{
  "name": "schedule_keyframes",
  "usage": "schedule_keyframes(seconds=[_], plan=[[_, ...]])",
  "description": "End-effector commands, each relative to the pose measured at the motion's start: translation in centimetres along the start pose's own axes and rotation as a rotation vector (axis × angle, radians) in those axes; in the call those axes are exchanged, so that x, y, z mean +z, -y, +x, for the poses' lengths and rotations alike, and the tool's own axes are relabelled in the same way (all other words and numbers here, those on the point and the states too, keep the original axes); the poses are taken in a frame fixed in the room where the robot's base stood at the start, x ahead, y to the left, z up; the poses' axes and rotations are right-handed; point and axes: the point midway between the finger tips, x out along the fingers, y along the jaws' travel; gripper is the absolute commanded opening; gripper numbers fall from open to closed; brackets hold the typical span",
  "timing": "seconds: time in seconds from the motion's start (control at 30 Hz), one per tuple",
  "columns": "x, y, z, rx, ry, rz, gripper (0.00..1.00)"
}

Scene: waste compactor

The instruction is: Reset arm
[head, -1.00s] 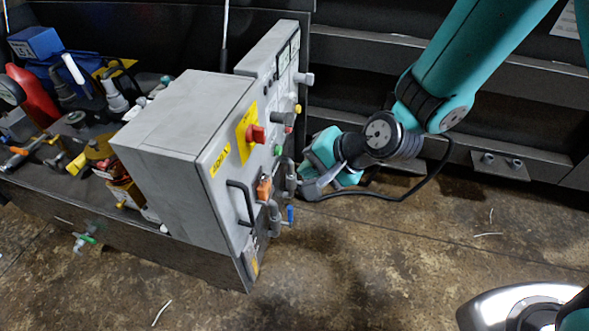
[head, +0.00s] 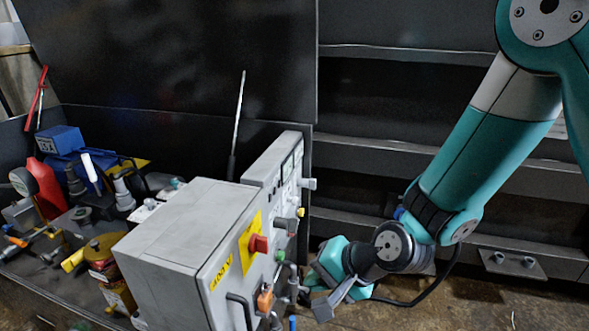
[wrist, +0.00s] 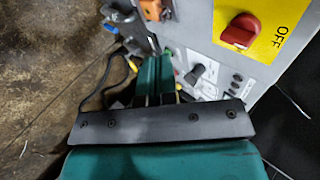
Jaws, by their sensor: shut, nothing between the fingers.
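My gripper (head: 326,304) hangs low beside the front face of a grey control box (head: 185,222), to the right of it in the head view. In the wrist view its teal fingers (wrist: 155,78) are together, with nothing held between them. The box carries a red rotary switch (head: 258,244) on a yellow plate; the switch also shows in the wrist view (wrist: 239,31), marked OFF. The fingers point along the panel, toward a black knob (wrist: 195,74). Whether they touch the panel is hard to tell.
Orange (head: 264,299) and green (head: 280,256) controls stick out from the panel near my gripper. A cluttered bench with a red bottle (head: 46,188) and a blue box (head: 59,139) lies at the left. Dark ledges (head: 385,147) stand behind my arm. Floor shows at the lower right.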

Motion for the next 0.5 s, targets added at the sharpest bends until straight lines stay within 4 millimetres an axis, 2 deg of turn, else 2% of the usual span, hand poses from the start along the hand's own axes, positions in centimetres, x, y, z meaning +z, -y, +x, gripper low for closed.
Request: schedule_keyframes(seconds=[0.13, 0.23, 0.3, 0.5], plan=[[1.2, 2.0, -4.2, 0.035, 0.057, -0.187, 0.0], [2.8, 2.9, -8.4, 0.083, 0.122, -0.383, 0.0], [4.1, 2.9, -11.2, 0.121, 0.171, -0.513, 0.0], [7.1, 1.9, -17.7, 0.209, 0.28, -0.79, 0.0]])
